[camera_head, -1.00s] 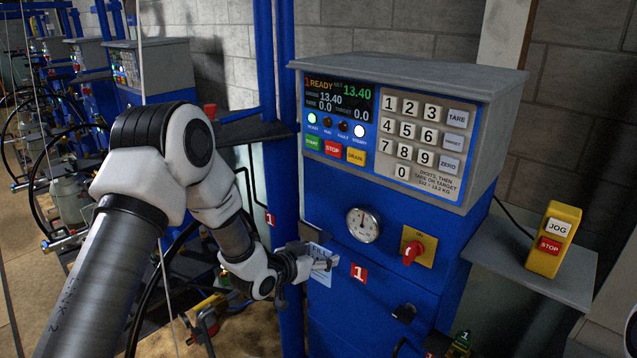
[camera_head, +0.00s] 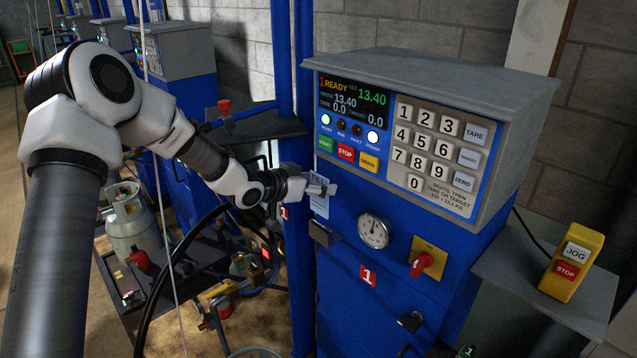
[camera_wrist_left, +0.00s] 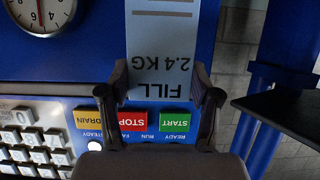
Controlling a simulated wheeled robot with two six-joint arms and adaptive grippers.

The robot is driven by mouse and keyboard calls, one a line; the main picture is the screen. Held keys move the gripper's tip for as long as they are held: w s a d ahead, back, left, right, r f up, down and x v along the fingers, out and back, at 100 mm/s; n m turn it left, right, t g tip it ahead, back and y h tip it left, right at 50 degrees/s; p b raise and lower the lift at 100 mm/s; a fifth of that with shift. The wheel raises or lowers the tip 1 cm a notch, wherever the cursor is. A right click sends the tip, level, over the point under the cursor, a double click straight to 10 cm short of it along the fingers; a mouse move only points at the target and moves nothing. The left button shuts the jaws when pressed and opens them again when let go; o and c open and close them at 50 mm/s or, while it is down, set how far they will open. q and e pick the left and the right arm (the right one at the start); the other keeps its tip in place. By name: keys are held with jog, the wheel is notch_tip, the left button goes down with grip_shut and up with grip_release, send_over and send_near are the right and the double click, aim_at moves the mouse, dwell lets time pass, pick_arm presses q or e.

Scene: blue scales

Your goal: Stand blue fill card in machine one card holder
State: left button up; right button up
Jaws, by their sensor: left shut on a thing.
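The fill card (camera_head: 319,204) is a pale card with dark print, held upright in front of the blue front of machine one. In the left wrist view the card (camera_wrist_left: 165,35) reads "FILL 2.4 KG" upside down. My left gripper (camera_head: 325,188) is shut on its upper part; the fingertips (camera_wrist_left: 160,78) sit at its two sides. The card holder (camera_head: 325,236) is a small grey bracket on the cabinet, left of the dial. The card's lower edge is just above it in the head view; I cannot tell the depth gap. My right gripper is not in view.
The keypad and display panel (camera_head: 398,135) overhangs just above the card. A round dial (camera_head: 373,231) and a red knob (camera_head: 422,263) are to the right. A blue post (camera_head: 291,150) stands close on the left. A yellow JOG/STOP box (camera_head: 571,262) sits on a side shelf.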

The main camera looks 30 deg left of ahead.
aim_at(319, 212)
pick_arm(q)
jog(key=shift+w+d+f+b, duration=0.15)
jog(key=shift+f+b, duration=0.25)
jog(key=shift+f, duration=0.3)
jog(key=shift+f+b, duration=0.65)
jog(key=shift+f, duration=0.2)
jog(key=shift+f+b, duration=1.05)
jog(key=shift+f, duration=0.65)
jog(key=shift+f+b, duration=0.6)
jog(key=shift+f, duration=0.3)
jog(key=o, duration=1.1)
jog(key=shift+c, duration=0.2)
jog(key=shift+s, duration=0.2)
